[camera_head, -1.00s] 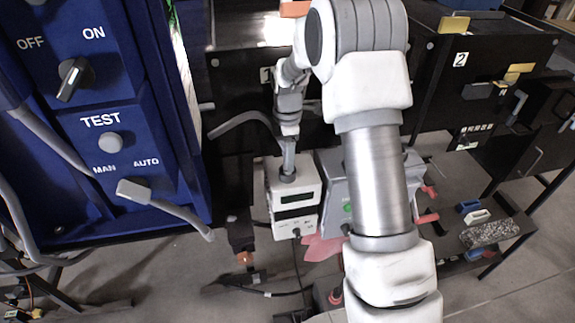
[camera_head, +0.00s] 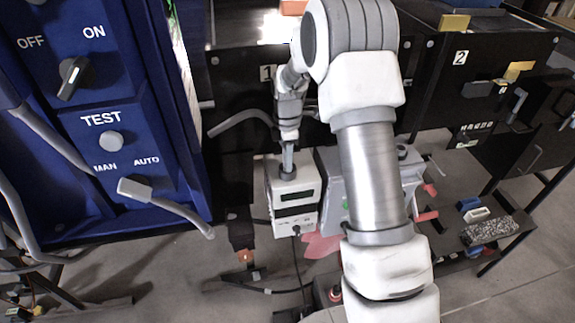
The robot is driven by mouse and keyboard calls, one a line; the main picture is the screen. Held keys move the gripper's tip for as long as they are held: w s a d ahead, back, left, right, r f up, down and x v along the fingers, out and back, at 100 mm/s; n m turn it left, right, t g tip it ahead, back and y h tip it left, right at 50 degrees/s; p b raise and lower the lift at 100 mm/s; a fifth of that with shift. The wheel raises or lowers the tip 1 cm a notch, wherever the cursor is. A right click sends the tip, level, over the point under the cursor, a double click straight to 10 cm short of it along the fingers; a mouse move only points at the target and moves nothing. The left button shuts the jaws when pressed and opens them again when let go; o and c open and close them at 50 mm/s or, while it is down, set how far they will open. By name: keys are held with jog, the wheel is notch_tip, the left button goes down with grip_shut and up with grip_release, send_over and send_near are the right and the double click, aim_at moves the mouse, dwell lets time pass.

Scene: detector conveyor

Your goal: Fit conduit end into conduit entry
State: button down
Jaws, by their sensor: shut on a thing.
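A grey conduit (camera_head: 240,122) arches from the dark cabinet front down to my gripper (camera_head: 288,153). My gripper points downward and is shut, apparently on the conduit near its end. Just below it is a white box (camera_head: 296,206) with a dark display. A round grey collar (camera_head: 287,173) stands on the box's top and looks like the conduit entry. The gripper tips are directly above or at this collar. The conduit end is hidden, so I cannot tell whether it is inside the collar or only above it.
A blue panel (camera_head: 128,160) with a switch, button and lever fills the left. A grey machine (camera_head: 332,190) stands close right of the white box, partly behind my arm. Dark cables (camera_head: 262,290) lie below. A black cabinet (camera_head: 470,70) marked 2 is at the right.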

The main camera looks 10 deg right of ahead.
jog(key=shift+r, duration=0.1)
notch_tip(320, 180, up, 7)
jog(key=s+b, duration=0.1)
jog(key=b, duration=0.1)
jog(key=s+b, duration=0.3)
jog(key=s, duration=1.6)
jog(key=w+f+m, duration=0.8)
jog(key=f+m, duration=0.5)
jog(key=m, duration=0.5)
jog(key=shift+w, duration=0.15)
jog(key=shift+d, duration=0.15)
